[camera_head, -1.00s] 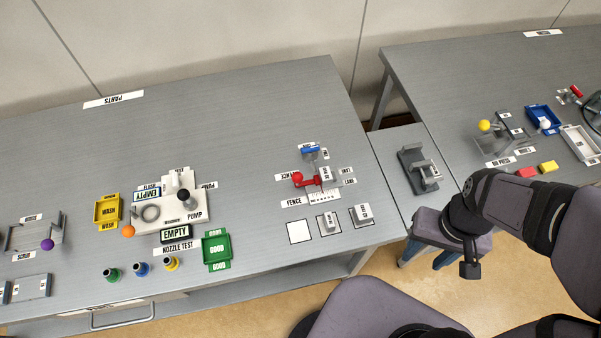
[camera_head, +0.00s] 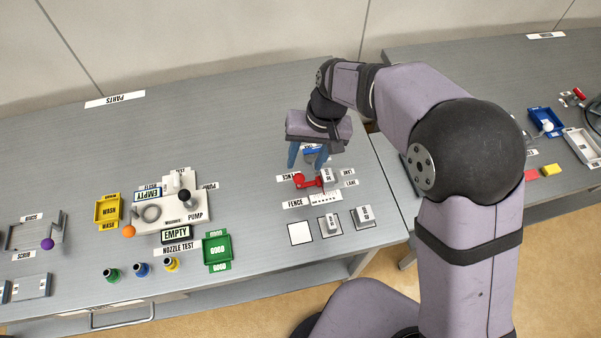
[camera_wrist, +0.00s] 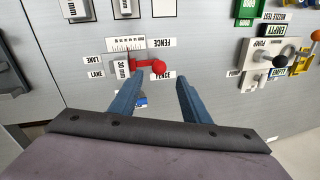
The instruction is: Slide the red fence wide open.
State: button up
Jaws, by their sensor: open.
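The red fence (camera_head: 306,182) is a small red bar with a round red knob at its left end, by the FENCE scale on the table. It also shows in the wrist view (camera_wrist: 148,66), with the knob to the right there. A grey labelled block (camera_head: 328,178) stands against its right end. My gripper (camera_head: 306,163) is open and empty, its two blue fingers pointing down above and just behind the fence. In the wrist view the fingers (camera_wrist: 153,84) are spread, with the knob ahead between their tips. I see no contact with the fence.
A blue part (camera_head: 312,153) sits behind the fence, partly hidden by my gripper. Two grey blocks (camera_head: 328,222) (camera_head: 363,216) and a white square (camera_head: 299,232) lie in front. A green tray (camera_head: 216,250) and the pump board (camera_head: 160,211) stand to the left.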

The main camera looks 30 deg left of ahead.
aim_at(300, 176)
jog(key=shift+s+a+f+p, duration=0.1)
jog(key=shift+a+f+p, duration=0.2)
jog(key=shift+f, duration=0.9)
jog(key=shift+s+a+f+p, duration=0.15)
jog(key=shift+f+p, duration=0.25)
jog(key=shift+f, duration=0.8)
jog(key=shift+s+a+f+p, duration=0.1)
jog(key=shift+f+p, duration=0.25)
jog(key=shift+f, duration=0.85)
